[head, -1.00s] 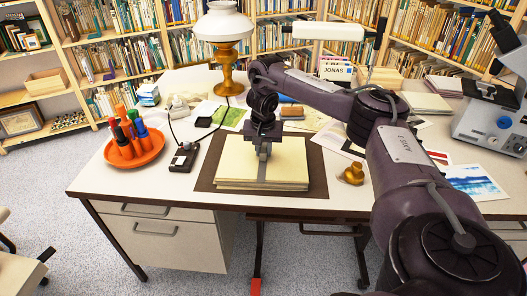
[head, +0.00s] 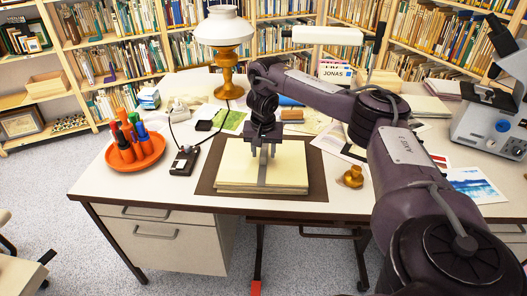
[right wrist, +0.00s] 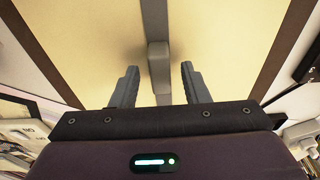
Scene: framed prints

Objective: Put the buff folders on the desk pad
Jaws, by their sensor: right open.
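The buff folders (head: 290,170) lie in a flat stack on the dark brown desk pad (head: 206,178), whose border shows around them. A grey strap (head: 262,174) runs over the stack, with a small raised grey block on it in the right wrist view (right wrist: 158,60). My right gripper (head: 263,153) is over the top of the stack. In the right wrist view its open fingers (right wrist: 158,70) stand either side of the block, with gaps between. My left gripper is not in view.
An orange dish (head: 150,158) of pens and a black corded device (head: 184,160) stand left of the pad. A brass object (head: 352,178) is close to its right. A lamp (head: 225,50) stands behind and a microscope (head: 495,115) far right. The desk's front left is clear.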

